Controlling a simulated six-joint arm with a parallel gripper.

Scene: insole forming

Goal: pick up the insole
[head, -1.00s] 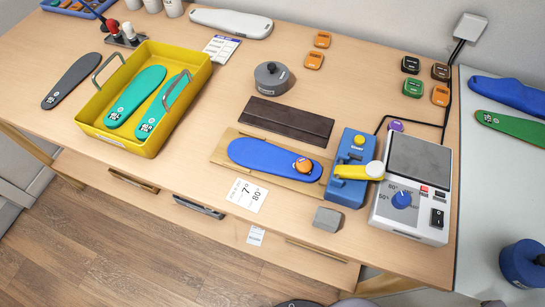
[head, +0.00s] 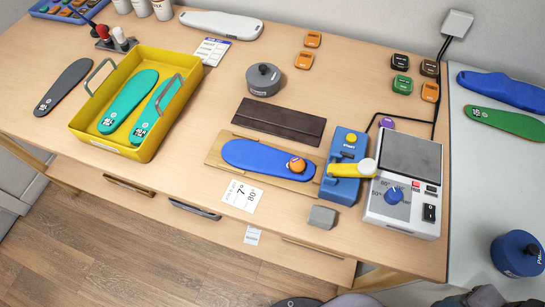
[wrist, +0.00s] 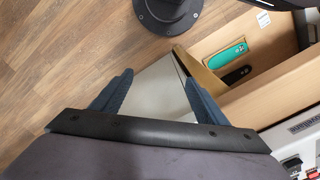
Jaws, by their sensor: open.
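A blue insole (head: 256,157) lies on a wooden board (head: 216,150) near the middle of the table, with an orange knob-like piece (head: 297,165) on its right end. Two teal insoles (head: 128,101) lie in a yellow tray (head: 171,124), and a dark grey insole (head: 64,87) lies left of it. A blue insole (head: 500,90) and a green insole (head: 506,123) lie on the right-hand surface. The fingers are not clear in the head view.
A blue clamp block (head: 344,179) with a yellow lever and a grey-white control box (head: 406,190) stand right of the board. A dark brown slab (head: 279,122) and round grey weight (head: 263,78) sit behind it.

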